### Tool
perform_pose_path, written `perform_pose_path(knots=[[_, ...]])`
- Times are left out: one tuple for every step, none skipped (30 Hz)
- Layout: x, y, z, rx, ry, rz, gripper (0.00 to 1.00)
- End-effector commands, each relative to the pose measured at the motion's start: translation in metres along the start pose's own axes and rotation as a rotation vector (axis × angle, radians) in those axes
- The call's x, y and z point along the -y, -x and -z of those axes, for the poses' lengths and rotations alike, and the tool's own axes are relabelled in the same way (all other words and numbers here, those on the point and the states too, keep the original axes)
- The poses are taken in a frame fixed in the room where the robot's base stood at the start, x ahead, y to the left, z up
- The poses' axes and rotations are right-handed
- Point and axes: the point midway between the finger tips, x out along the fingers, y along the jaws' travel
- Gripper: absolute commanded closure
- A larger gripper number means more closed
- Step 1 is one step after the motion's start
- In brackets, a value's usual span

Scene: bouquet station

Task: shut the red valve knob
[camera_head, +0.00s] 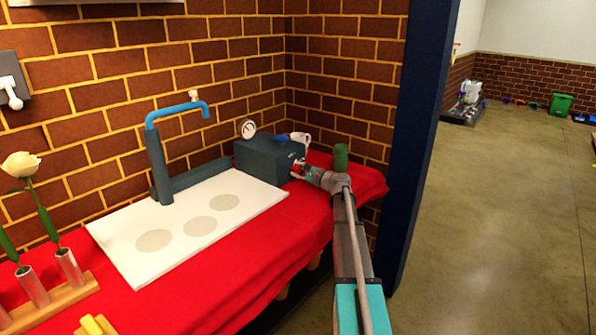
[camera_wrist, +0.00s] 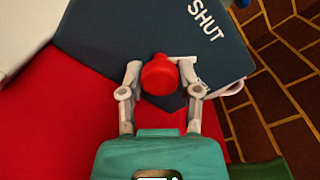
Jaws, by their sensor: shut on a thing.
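The red valve knob (camera_wrist: 159,75) sits on the front of a dark grey box (camera_wrist: 120,35) marked "SHUT" in white letters. In the wrist view my gripper (camera_wrist: 160,82) has one finger on each side of the knob and is shut on it. In the head view the box (camera_head: 268,158) stands at the back right of the red-covered table. My gripper (camera_head: 300,171) reaches its front face there. The knob is mostly hidden by the gripper in that view. I cannot tell how far the knob is turned.
A white board (camera_head: 150,247) with grey circles lies left of the box, under a blue spout (camera_head: 178,109). A gauge (camera_head: 248,129) and a white mug (camera_head: 300,139) are by the box. A green object (camera_head: 341,157) stands close to my wrist. A dark post (camera_head: 420,130) rises at right.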

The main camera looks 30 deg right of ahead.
Motion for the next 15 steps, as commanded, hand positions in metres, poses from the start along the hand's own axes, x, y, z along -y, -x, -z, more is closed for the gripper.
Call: perform_pose_path(knots=[[0.0002, -0.0009, -0.0003, 0.001, 0.044, 0.0, 1.0], [0.0003, -0.0009, -0.0003, 0.001, 0.072, 0.0, 1.0], [0.0003, -0.0009, -0.0003, 0.001, 0.111, 0.0, 1.0], [0.0003, -0.0009, -0.0004, 0.001, 0.139, 0.0, 1.0], [0.0004, -0.0009, -0.0004, 0.001, 0.167, 0.0, 1.0], [0.0004, -0.0009, -0.0004, 0.001, 0.206, 0.0, 1.0], [0.0005, -0.001, -0.0004, 0.001, 0.234, 0.0, 1.0], [0.0005, -0.001, -0.0004, 0.001, 0.262, 0.0, 1.0], [0.0005, -0.001, -0.0005, 0.001, 0.301, 0.0, 1.0], [0.0005, -0.001, -0.0005, 0.001, 0.329, 0.0, 1.0], [0.0006, -0.001, -0.0005, 0.001, 0.357, 0.0, 1.0], [0.0006, -0.001, -0.0005, 0.001, 0.394, 0.0, 1.0], [0.0006, -0.001, -0.0006, 0.001, 0.421, 0.0, 1.0], [0.0007, -0.001, -0.0006, 0.002, 0.446, 0.0, 1.0], [0.0007, -0.001, -0.0006, 0.002, 0.48, 0.0, 1.0]])
